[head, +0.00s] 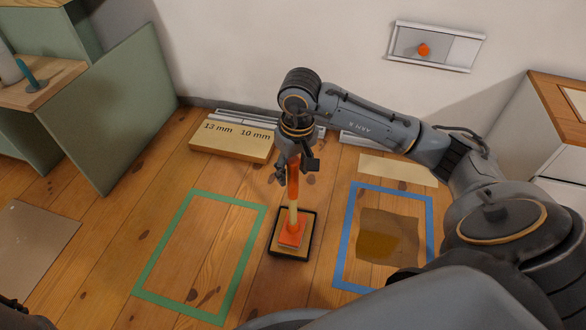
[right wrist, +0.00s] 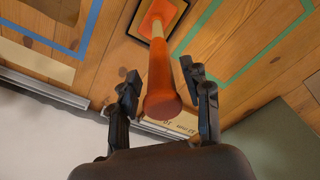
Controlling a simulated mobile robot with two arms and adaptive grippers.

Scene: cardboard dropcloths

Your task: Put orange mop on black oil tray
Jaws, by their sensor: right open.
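The orange mop (head: 292,231) stands upright, its square orange head on the black oil tray (head: 312,238) on the floor. Its pale stick and orange grip rise towards my right gripper (head: 294,170). In the right wrist view, the mop's orange grip (right wrist: 162,82) lies between the two spread fingers of my right gripper (right wrist: 164,92), with gaps visible at both sides. The gripper is open. The tray's dark rim also shows behind the mop head in that view (right wrist: 110,18). My left gripper is not in view.
A green taped rectangle (head: 153,255) lies left of the tray; a blue one (head: 350,225) with a brown stained sheet (head: 388,238) lies right. A cardboard block marked 13 mm and 10 mm (head: 230,145) lies by the wall. A cabinet (head: 540,130) stands right, a green panel (head: 120,110) left.

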